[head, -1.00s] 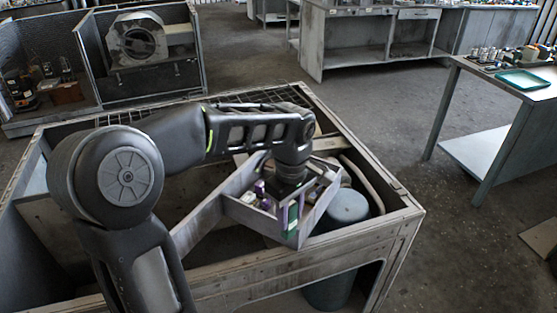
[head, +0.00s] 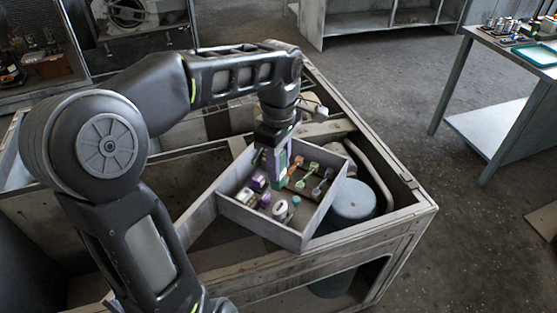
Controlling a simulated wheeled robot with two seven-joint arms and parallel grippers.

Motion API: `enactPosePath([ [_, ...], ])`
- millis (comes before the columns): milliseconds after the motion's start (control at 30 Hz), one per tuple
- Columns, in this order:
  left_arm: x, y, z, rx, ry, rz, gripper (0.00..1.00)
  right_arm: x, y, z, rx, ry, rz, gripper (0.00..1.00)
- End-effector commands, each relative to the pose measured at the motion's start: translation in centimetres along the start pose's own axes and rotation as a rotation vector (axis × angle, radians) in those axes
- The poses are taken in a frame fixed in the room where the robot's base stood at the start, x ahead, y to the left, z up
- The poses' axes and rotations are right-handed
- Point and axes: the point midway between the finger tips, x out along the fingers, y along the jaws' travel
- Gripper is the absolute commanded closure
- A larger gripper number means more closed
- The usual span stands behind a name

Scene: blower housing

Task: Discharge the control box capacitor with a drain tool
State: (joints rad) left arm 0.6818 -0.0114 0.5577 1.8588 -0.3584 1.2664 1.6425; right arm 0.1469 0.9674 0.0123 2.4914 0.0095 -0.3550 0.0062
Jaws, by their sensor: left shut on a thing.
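The control box (head: 309,231) is an open grey tray of small parts, set at an angle on a large metal frame. Inside are purple blocks (head: 258,183), pale rounded parts (head: 279,208) and upright terminals with coloured tops (head: 313,168). I cannot tell which part is the capacitor. My left gripper (head: 274,166) points down over the back of the control box, shut on a green and purple thing (head: 281,161), probably the drain tool. Its lower end is close to the parts; I cannot tell whether it touches any. My right gripper is out of view.
The weathered metal frame (head: 375,236) surrounds the control box. A blue-grey cylinder (head: 352,200) stands right of it. A side table (head: 497,53) with a teal tray (head: 538,54) is at the far right. The floor between is clear.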

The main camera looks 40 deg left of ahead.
Motion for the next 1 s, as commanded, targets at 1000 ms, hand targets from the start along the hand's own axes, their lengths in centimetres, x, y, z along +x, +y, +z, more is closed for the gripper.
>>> enactPosePath([
  [1000,5.8,0.0,0.0,0.001,0.000,0.000,0.96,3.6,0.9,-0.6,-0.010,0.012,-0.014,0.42],
])
